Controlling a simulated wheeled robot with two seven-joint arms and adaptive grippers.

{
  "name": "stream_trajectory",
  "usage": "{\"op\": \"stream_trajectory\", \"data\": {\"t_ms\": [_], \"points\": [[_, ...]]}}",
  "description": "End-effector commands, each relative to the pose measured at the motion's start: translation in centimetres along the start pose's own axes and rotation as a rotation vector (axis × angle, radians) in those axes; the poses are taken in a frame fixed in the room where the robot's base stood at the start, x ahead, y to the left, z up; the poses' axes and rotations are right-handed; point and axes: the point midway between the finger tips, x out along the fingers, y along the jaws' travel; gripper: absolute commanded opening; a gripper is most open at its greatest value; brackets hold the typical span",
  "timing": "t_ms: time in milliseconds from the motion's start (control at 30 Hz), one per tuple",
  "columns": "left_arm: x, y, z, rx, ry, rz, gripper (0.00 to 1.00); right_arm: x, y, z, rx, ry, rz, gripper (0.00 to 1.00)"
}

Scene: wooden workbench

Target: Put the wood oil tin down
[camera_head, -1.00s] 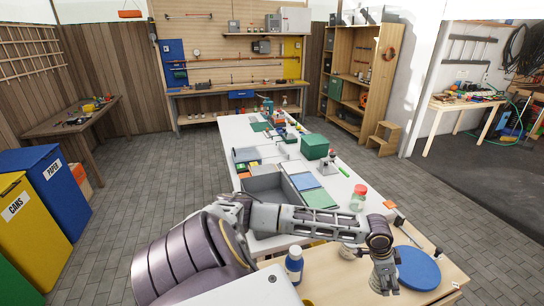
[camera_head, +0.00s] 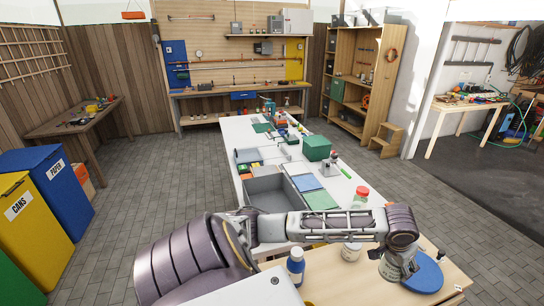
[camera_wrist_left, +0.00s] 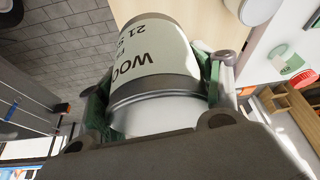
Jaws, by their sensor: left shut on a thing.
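The wood oil tin (camera_wrist_left: 155,52), a pale cylinder with dark lettering and a grey rim, fills the middle of the left wrist view. My left gripper (camera_wrist_left: 158,95) is shut on it, with green-lined fingers on both sides. In the head view my left gripper (camera_head: 400,262) hangs over the front right of the light wooden bench (camera_head: 350,287), beside and partly in front of a blue round disc (camera_head: 428,278). My right gripper is not in view.
A white jar (camera_head: 351,252) and a blue bottle (camera_head: 296,266) stand left of the gripper. A red-lidded jar (camera_head: 359,198) stands behind my arm on the white table. A grey bin (camera_head: 272,192) and green box (camera_head: 317,148) are farther back. Bare wood lies in front.

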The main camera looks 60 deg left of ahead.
Motion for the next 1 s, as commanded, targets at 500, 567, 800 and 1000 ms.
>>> {"op": "stream_trajectory", "data": {"t_ms": [500,567,800,1000], "points": [[0.1,5.2,4.3,0.015,-0.001,0.007,0.30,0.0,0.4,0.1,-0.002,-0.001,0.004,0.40],[0.3,5.4,4.7,0.015,-0.001,0.007,0.30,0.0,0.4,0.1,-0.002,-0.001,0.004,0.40],[1.1,5.9,6.2,0.017,0.000,0.007,0.30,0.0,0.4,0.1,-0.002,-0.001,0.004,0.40],[1.5,6.0,6.9,0.017,0.000,0.007,0.30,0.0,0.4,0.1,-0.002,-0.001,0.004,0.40]]}}
